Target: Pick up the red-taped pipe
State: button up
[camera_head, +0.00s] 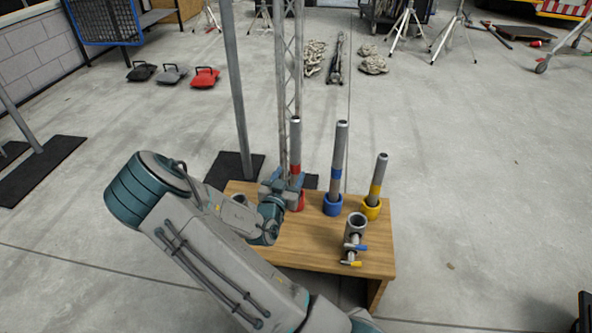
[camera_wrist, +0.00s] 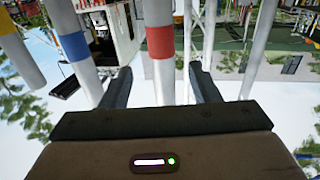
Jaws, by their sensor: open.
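The red-taped pipe (camera_head: 296,145) stands upright in a red holder (camera_head: 300,199) at the back left of the wooden table. My gripper (camera_head: 283,187) is at the pipe's lower part, just by the red tape. In the wrist view, which appears upside down, the red-taped pipe (camera_wrist: 160,45) runs between the two spread fingers of my gripper (camera_wrist: 163,88). The fingers are open, with a gap visible on each side of the pipe. My arm and gripper partly hide the pipe's lower part in the head view.
A blue-taped pipe (camera_head: 338,160) in a blue holder and a yellow-taped pipe (camera_head: 377,182) in a yellow holder stand to the right. A lattice truss (camera_head: 288,80) and a grey post (camera_head: 238,90) rise behind.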

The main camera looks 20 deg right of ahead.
aim_at(294, 165)
jog(key=b+x, duration=0.2)
jog(key=x, duration=0.5)
jog(key=shift+w, duration=0.15)
jog(key=shift+r, duration=0.1)
grip_shut()
